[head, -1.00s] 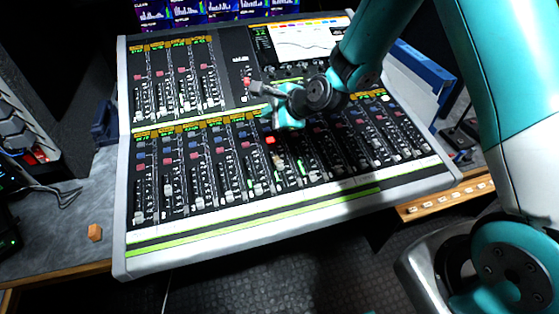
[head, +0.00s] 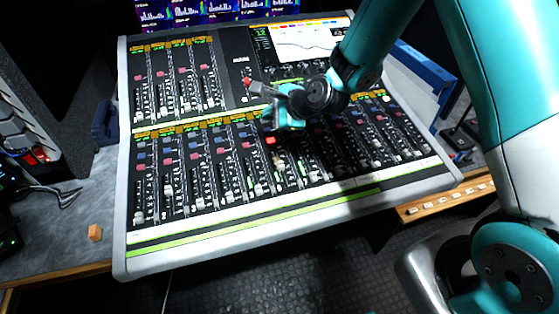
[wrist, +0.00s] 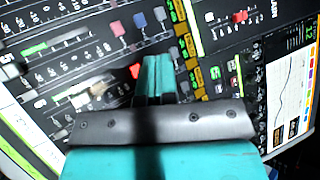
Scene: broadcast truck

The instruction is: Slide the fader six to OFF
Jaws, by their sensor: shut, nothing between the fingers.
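The mixing console (head: 230,222) carries a lower bank of vertical fader strips. The sixth strip from the left, which I take as fader six, has a lit red button (head: 270,141); a pale cap (head: 279,161) shows below it. The strip numbers are too small to read. My gripper (head: 287,124) is shut and empty, above the upper part of this strip. In the wrist view its teal fingertips (wrist: 158,62) are together beside the lit red button (wrist: 135,71). A blurred pale cap (wrist: 99,90) lies to their left. I cannot tell whether the fingertips touch the panel.
A shorter upper fader bank (head: 180,85) lies behind at the left, with a graph screen (head: 308,41) at the right. Neighbouring fader caps stand close on both sides. Space above the console's front edge is clear.

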